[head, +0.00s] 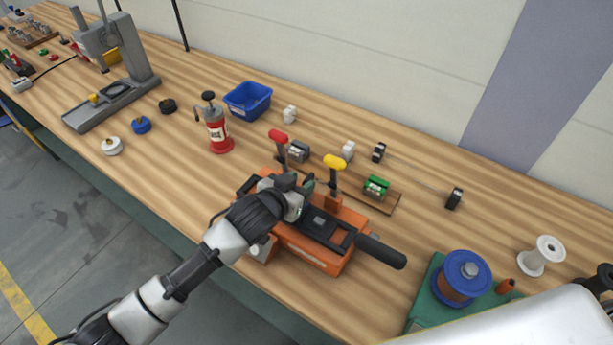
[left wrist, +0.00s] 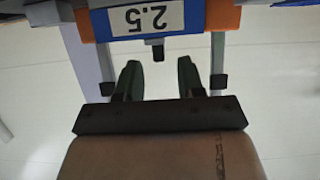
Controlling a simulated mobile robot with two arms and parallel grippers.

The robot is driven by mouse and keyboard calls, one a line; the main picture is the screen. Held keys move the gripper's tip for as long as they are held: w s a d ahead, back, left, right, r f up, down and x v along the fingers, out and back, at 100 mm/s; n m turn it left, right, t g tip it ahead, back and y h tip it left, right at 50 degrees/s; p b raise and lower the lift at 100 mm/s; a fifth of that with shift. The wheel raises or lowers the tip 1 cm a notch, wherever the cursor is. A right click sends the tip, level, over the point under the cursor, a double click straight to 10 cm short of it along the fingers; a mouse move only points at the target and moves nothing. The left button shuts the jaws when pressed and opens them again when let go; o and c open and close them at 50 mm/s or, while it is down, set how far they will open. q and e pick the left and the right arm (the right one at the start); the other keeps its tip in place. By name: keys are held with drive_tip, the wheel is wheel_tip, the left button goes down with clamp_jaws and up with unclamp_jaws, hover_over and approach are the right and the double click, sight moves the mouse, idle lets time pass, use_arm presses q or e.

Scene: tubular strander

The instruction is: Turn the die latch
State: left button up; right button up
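The orange tool (head: 317,258) with a black lever handle (head: 381,251) sits at the table's front edge. My left gripper (head: 305,184) is over its left end, in front of the red and yellow T-handles. In the left wrist view, my left gripper (left wrist: 158,75) has its two fingers apart with nothing between them. Just beyond the tips is a short dark peg (left wrist: 158,49), under a blue and orange part (left wrist: 222,18) with an upside-down "2.5" label (left wrist: 147,19). I cannot tell whether this peg is the die latch. My right gripper is not in view.
A green block (head: 376,187) is behind the tool. A blue spool (head: 463,277) is at right. Table is clear between tool and spool.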

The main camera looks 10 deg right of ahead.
sight(306, 179)
use_arm(q)
drive_tip(key=shift+x, duration=1.1)
drive_tip(key=shift+w+d+f, duration=0.25)
drive_tip(key=shift+w+d, duration=0.15)
drive_tip(key=shift+d, duration=0.05)
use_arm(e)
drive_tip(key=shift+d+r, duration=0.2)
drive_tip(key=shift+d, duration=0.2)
use_arm(q)
clamp_jaws()
